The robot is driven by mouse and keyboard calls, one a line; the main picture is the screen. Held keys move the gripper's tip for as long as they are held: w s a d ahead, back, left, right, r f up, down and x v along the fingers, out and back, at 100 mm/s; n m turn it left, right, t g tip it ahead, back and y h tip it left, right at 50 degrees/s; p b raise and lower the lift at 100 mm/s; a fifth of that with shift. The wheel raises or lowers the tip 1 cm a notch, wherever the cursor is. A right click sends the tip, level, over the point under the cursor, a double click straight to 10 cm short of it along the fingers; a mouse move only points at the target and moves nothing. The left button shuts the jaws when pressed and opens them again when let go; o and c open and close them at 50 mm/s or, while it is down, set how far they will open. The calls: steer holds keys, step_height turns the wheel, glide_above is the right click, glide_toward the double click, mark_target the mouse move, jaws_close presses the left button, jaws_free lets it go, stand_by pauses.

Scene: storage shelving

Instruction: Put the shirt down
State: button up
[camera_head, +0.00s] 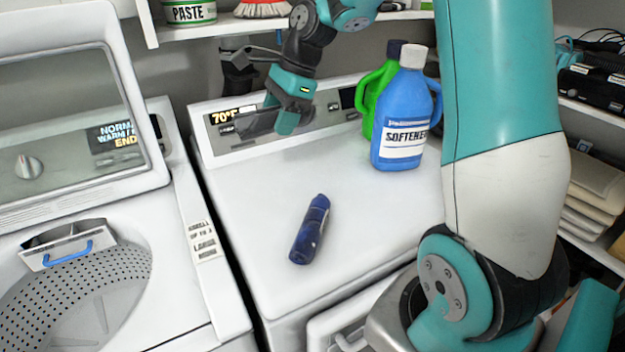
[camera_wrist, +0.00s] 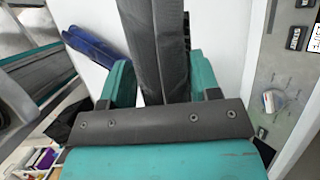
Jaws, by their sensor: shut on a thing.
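My gripper (camera_head: 287,118) is above the back of the white dryer top (camera_head: 250,200), in front of its control panel. In the wrist view, the two teal fingers of my gripper (camera_wrist: 156,78) are shut on a dark grey, folded strip of cloth, which looks like the shirt (camera_wrist: 153,45). In the head view, a dark grey piece (camera_head: 252,123) shows just left of my gripper, against the panel; I cannot tell its full shape. Most of the shirt is hidden or out of view.
A dark blue bottle (camera_head: 311,230) lies on the dryer top. A blue softener jug (camera_head: 402,115) and a green jug (camera_head: 374,103) stand at the back right. An open washer (camera_head: 85,235) is at left. The dryer top's front and left are clear around the bottle.

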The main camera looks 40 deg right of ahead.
mark_target(279, 203)
step_height(279, 203, down, 18)
steer(key=shift+f+p, duration=0.15)
steer(key=shift+p, duration=0.45)
steer(key=o, duration=1)
steer(key=shift+f, duration=0.1)
